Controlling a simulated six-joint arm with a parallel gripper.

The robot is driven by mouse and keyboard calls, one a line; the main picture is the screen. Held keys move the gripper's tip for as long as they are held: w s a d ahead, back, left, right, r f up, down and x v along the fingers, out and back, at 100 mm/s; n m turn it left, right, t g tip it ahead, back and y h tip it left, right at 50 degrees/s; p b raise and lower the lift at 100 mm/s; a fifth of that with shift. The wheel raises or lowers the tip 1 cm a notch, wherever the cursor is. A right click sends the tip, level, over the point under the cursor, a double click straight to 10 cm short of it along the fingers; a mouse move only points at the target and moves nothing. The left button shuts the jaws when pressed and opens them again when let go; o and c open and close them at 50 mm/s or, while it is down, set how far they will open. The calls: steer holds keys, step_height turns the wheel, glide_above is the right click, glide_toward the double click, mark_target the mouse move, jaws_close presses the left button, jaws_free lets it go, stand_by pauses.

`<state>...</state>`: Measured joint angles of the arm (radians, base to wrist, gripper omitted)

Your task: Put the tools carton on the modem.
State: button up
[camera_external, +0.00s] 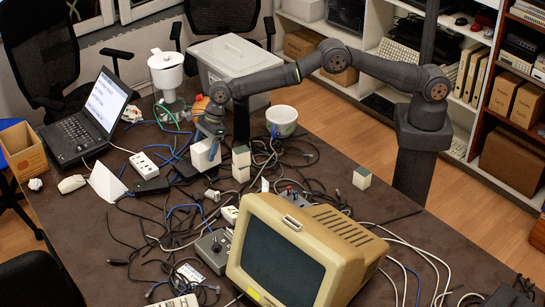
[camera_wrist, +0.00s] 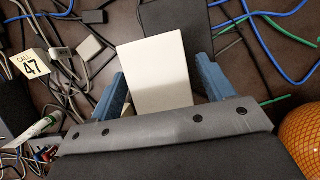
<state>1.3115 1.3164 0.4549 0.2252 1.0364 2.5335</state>
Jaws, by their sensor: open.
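A plain white box (camera_external: 204,154), which looks like the tools carton though I can read no label, stands among cables on the table. In the wrist view the white box (camera_wrist: 158,76) lies between the two blue fingers of my gripper (camera_wrist: 160,66). The fingers are apart, with a gap on the right; contact on the left is unclear. In the external view my gripper (camera_external: 209,135) points down over this box. A flat black box (camera_wrist: 171,18), possibly the modem, lies just beyond it in the wrist view. I cannot tell for sure which thing is the modem.
Tangled cables cover the middle of the table. A beige monitor (camera_external: 300,225) stands in front, a laptop (camera_external: 85,122) at left, a white bowl (camera_external: 282,120) and grey bin (camera_external: 232,57) behind. Small pale cubes (camera_external: 241,172) stand right of the white box. The front left tabletop is mostly bare.

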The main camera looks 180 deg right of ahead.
steer(key=v, duration=1)
steer(key=shift+s+a+r, duration=0.1)
steer(key=shift+r, duration=0.2)
steer(key=x, duration=1.2)
steer(key=shift+f, duration=0.25)
steer(key=shift+r, duration=0.2)
